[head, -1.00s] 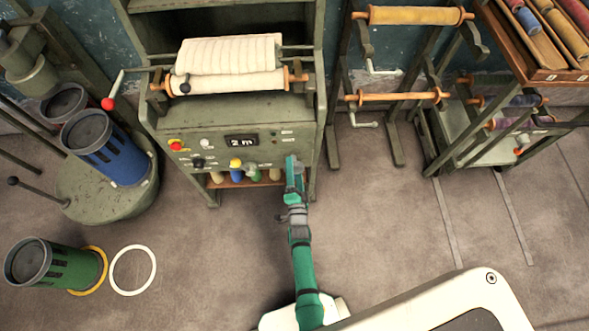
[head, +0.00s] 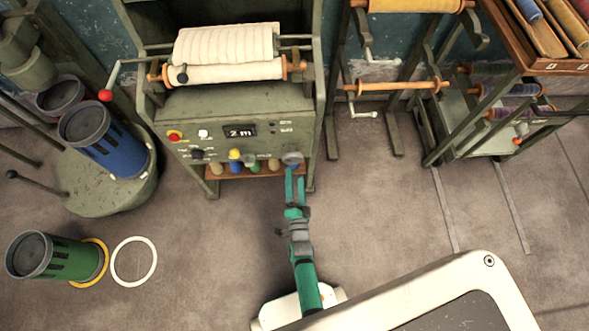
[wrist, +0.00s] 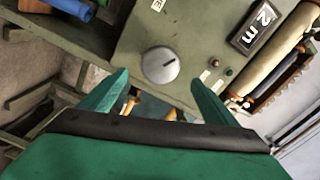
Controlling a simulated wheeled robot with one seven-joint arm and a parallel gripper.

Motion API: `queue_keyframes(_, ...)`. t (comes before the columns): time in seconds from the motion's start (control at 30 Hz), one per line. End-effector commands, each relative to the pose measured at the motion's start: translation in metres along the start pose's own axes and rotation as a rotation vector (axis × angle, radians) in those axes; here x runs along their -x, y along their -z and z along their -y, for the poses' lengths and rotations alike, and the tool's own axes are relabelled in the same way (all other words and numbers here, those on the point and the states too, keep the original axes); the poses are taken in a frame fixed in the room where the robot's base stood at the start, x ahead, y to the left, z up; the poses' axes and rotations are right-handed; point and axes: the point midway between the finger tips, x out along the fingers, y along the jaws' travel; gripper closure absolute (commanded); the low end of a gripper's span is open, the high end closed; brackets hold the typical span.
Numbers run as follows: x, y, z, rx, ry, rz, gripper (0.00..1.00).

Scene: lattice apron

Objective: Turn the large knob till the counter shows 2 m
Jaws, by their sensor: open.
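The large grey knob (head: 292,158) is on the lower right of the machine's green front panel. The counter (head: 240,131) reads 2 m; in the wrist view the counter (wrist: 256,27) shows the same reading, tilted. My green gripper (head: 294,173) is open and empty, just in front of and below the knob in the head view. In the wrist view its fingers (wrist: 158,82) are spread on both sides below the knob, apart from it.
The panel also carries a red button (head: 174,136), a black knob (head: 197,154) and a yellow knob (head: 235,154). A roll of pale cloth (head: 225,72) sits above. A blue canister (head: 105,140) stands at left.

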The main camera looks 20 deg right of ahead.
Motion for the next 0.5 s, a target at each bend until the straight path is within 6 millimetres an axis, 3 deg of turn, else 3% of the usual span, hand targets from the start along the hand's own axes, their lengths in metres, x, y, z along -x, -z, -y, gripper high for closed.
queue_keyframes(0.2, 0.018, 0.0, 0.0, 0.0, 0.0, 0.0, 0.18)
queue_keyframes(0.5, 0.02, 0.0, 0.0, 0.0, 0.0, 0.0, 0.18)
